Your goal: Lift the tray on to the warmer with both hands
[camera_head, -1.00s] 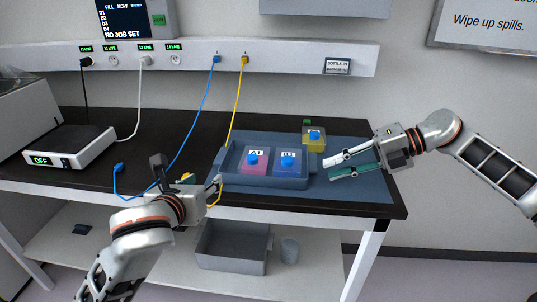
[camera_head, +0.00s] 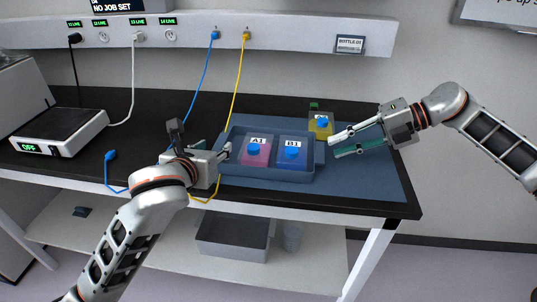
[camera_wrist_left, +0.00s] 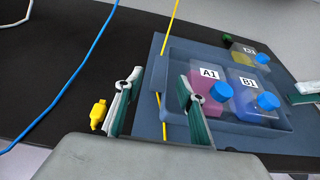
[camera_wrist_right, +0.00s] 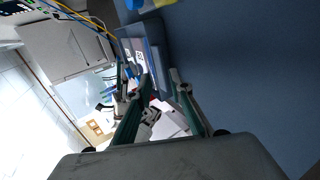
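The blue-grey tray (camera_head: 265,178) lies flat on a blue mat and holds a pink bottle labelled A1 (camera_head: 257,157) and a blue bottle labelled B1 (camera_head: 291,160), both with blue caps. The warmer (camera_head: 62,133), a low white box with a dark top and a display reading OFF, stands at the left. My left gripper (camera_head: 203,140) is open at the tray's left end; its fingers (camera_wrist_left: 157,88) look spread about the tray's edge. My right gripper (camera_head: 334,147) is open by the tray's right end, which shows beyond its fingers in the right wrist view (camera_wrist_right: 153,58). Contact is unclear.
A yellow bottle (camera_head: 320,128) stands on the mat (camera_head: 375,185) behind the tray's right end. A blue cable (camera_head: 199,85) and a yellow cable (camera_head: 238,85) hang from the wall rail near the tray. Black counter lies between the warmer and mat. A grey bin (camera_head: 232,240) sits below.

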